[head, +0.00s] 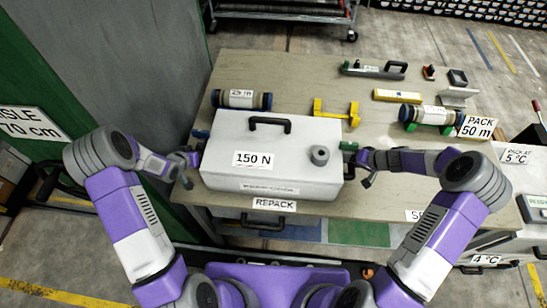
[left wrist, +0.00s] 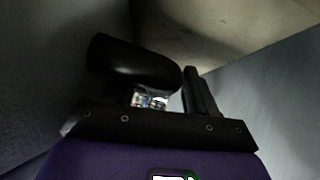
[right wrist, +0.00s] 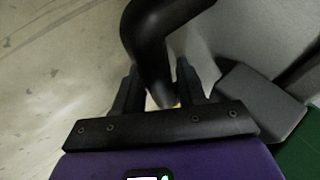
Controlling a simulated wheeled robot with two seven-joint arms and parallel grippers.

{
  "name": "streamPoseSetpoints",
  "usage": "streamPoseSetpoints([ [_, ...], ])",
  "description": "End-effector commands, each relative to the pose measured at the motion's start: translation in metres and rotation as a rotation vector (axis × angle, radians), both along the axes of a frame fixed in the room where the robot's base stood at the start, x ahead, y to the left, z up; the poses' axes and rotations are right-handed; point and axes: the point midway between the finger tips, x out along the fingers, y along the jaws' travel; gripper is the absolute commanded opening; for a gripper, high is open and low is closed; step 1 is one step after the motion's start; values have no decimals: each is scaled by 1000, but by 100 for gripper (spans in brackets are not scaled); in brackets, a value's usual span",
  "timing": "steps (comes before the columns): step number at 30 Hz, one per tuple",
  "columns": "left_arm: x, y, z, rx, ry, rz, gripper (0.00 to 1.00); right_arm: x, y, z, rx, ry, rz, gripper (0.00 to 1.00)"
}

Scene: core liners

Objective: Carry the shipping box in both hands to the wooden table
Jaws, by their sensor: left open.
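The shipping box (head: 222,178), a white case marked "150 N" with a black top handle, sits flat at the front of a wood-topped table (head: 290,75). My left gripper (head: 192,158) is open at the box's left end. In the left wrist view a thick black handle (left wrist: 130,65) lies at its fingers. My right gripper (head: 362,160) is at the box's right end. In the right wrist view a black handle (right wrist: 148,45) runs down between its fingers; whether they press on it is unclear.
Two capped tubes (head: 241,98) (head: 432,116), a yellow bracket (head: 336,113), a yellow bar (head: 397,96) and a level-like tool (head: 373,70) lie behind the box. A "REPACK" label (head: 274,204) is at the table's front edge. A green-framed grey panel (head: 130,60) stands close on the left.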

Motion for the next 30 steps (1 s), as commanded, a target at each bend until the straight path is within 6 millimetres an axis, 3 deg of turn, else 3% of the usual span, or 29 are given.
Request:
streamPoseSetpoints([
  [8, 0, 0, -1, -1, 0, 1, 55, 0, 0, -1, -1, 0, 0, 38],
  [15, 0, 0, -1, -1, 0, 1, 19, 0, 0, -1, 0, 0, 0, 2],
  [19, 0, 0, -1, -1, 0, 1, 0, 0, 0, -1, 0, 0, 0, 0],
  [30, 0, 0, 0, -1, 1, 0, 0, 0, 0, 0, 0, 0, 0, 0],
])
